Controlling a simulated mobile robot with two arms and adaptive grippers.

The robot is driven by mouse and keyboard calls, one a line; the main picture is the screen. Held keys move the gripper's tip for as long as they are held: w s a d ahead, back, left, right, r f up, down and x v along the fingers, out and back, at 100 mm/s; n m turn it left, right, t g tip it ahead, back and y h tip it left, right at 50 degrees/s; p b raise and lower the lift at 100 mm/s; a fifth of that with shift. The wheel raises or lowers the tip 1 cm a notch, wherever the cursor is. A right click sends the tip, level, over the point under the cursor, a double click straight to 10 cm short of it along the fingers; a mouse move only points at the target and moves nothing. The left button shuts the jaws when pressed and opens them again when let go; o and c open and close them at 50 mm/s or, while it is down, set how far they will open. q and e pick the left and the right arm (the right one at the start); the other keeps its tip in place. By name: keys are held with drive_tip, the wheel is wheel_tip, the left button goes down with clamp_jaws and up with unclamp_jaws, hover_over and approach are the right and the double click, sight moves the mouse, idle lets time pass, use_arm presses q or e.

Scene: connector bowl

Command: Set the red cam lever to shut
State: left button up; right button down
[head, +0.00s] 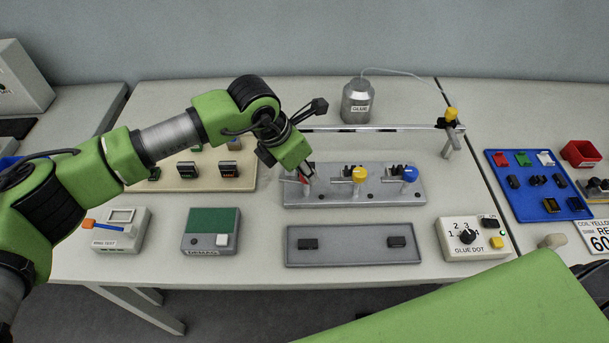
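The grey fixture (335,198) stands mid-table with a row of cam levers on posts. A small part of the red cam lever (304,179) shows at its left end. A yellow-knobbed lever (360,175) is in the middle and a blue-knobbed one (410,174) at the right. My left gripper (305,172) points down at the red lever, very close to it, and covers most of it. I cannot tell whether its fingers touch or grip the lever, or which way the lever points. My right gripper is not in view.
A beige board (205,184) with connectors lies behind my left arm. A dark grey tray (352,257) sits in front of the fixture, with the glue dot box (470,240) to its right. A glue bottle (357,102) and metal rail (400,127) stand behind.

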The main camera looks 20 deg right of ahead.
use_arm(q)
drive_tip(key=m+b, duration=0.1)
drive_tip(key=b, duration=0.1)
drive_tip(key=m+g+b, duration=0.1)
drive_tip(key=m+b, duration=0.1)
drive_tip(key=m+g+b, duration=0.1)
drive_tip(key=m+b, duration=0.1)
drive_tip(key=b, duration=0.1)
drive_tip(key=shift+w+f, duration=0.2)
drive_tip(key=shift+f, duration=0.05)
drive_tip(key=m+g+b, duration=0.1)
drive_tip(key=m+b, duration=0.1)
drive_tip(key=m, duration=0.1)
drive_tip(key=shift+d+r, duration=0.1)
drive_tip(key=shift+r, duration=0.05)
drive_tip(key=shift+w+m+g, duration=0.1)
drive_tip(key=shift+m+g, duration=0.3)
drive_tip(key=shift+m, duration=0.5)
drive_tip(key=shift+r+m+g+y, duration=0.15)
drive_tip(key=shift+m+g+y, duration=0.2)
drive_tip(key=shift+m, duration=0.55)
drive_tip(key=shift+d+m+g+y, duration=0.1)
drive_tip(key=shift+m+g+y, duration=0.3)
drive_tip(key=shift+m, duration=0.8)
drive_tip(key=shift+w+m+y+p, duration=0.1)
drive_tip(key=shift+m+y+p, duration=0.2)
drive_tip(key=shift+m, duration=0.9)
